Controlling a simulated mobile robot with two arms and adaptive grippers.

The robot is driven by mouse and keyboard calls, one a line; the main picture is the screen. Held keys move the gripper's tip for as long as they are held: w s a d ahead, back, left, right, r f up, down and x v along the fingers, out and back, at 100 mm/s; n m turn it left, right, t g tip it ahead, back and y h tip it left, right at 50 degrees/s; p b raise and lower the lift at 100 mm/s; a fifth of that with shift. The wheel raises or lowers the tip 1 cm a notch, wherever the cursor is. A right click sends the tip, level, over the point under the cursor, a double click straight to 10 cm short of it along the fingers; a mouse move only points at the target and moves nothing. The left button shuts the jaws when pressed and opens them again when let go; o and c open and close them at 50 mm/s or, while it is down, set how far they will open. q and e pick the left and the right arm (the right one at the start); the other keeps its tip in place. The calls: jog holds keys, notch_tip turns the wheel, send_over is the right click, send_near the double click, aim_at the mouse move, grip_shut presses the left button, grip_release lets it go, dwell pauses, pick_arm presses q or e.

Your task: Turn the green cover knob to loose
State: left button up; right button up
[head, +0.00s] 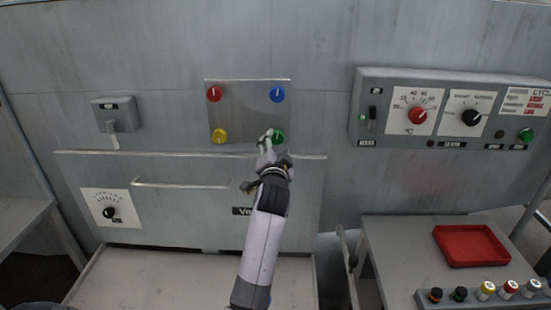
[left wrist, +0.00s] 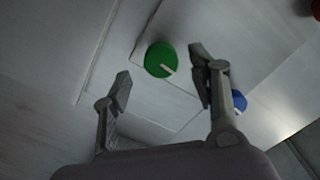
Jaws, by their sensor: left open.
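The green cover knob (head: 278,136) is at the lower right corner of a square metal cover plate (head: 245,110) on the wall panel. My left gripper (head: 266,138) is in front of it in the head view and hides part of it. In the left wrist view the green knob (left wrist: 160,60) shows a pale pointer line and lies ahead, between the lines of the two open fingers (left wrist: 160,85). The fingers appear apart from it, with nothing between them. My right gripper is not in view.
Red (head: 214,94), blue (head: 277,94) and yellow (head: 219,136) knobs sit at the plate's other corners. A handle bar (head: 182,185) juts out below. A control box (head: 450,110) is at right, above a bench with a red tray (head: 470,246).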

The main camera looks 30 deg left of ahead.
pick_arm(q)
jog(key=v, duration=0.7)
jog(key=shift+s+d, duration=0.15)
jog(key=shift+s, duration=0.05)
